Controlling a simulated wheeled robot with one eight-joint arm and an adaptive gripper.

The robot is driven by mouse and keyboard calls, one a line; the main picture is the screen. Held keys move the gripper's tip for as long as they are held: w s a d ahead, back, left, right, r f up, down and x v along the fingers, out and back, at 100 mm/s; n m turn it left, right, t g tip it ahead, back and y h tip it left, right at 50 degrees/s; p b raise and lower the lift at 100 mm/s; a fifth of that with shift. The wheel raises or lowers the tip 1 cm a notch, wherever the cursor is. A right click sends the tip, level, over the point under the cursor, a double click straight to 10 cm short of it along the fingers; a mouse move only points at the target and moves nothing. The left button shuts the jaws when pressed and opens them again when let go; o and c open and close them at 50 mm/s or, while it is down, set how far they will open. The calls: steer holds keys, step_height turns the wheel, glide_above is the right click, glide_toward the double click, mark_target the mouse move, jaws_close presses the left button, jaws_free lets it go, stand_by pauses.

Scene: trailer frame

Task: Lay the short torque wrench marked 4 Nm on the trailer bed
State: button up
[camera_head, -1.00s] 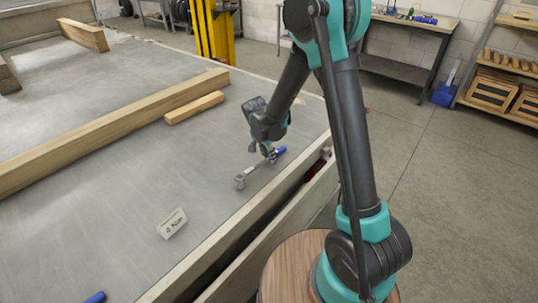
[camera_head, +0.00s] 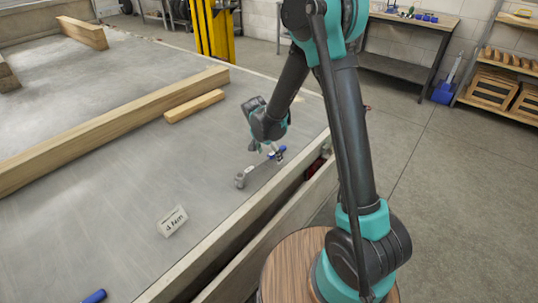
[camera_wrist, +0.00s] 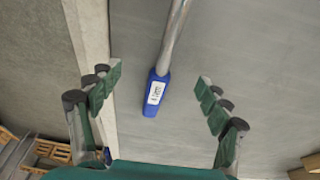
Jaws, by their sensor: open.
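A torque wrench with a steel shaft and blue handle (camera_head: 277,152) lies on the grey trailer bed (camera_head: 120,190), near its right edge. Its round metal head (camera_head: 240,180) points toward the lower left. My gripper (camera_head: 268,149) is just over the handle end. In the wrist view my gripper (camera_wrist: 159,77) is open, with the blue handle (camera_wrist: 157,94) between its spread fingers and touching neither. A white label on the handle is too small to read. A white card marked "4 Nm" (camera_head: 172,221) stands on the bed nearer the camera.
A long timber beam (camera_head: 100,135) and a short wood block (camera_head: 194,106) lie farther left on the bed. Another blue handle (camera_head: 94,297) shows at the bottom edge. The bed's raised side rail (camera_head: 225,232) runs along the right. Bed around the card is clear.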

steer(key=shift+o, duration=0.3)
steer(key=o, duration=0.5)
steer(key=shift+c, duration=0.2)
steer(key=v, duration=1.2)
steer(key=s+d+f+n+t+y, duration=0.1)
steer(key=s+d+n, duration=0.6)
steer(key=s+d, duration=1.3)
steer(key=d+f+y, duration=0.1)
steer(key=d, duration=0.2)
steer(key=shift+s+d+f+n+t, duration=0.2)
steer(key=shift+f+n+t, duration=0.1)
steer(key=shift+f+t, duration=0.1)
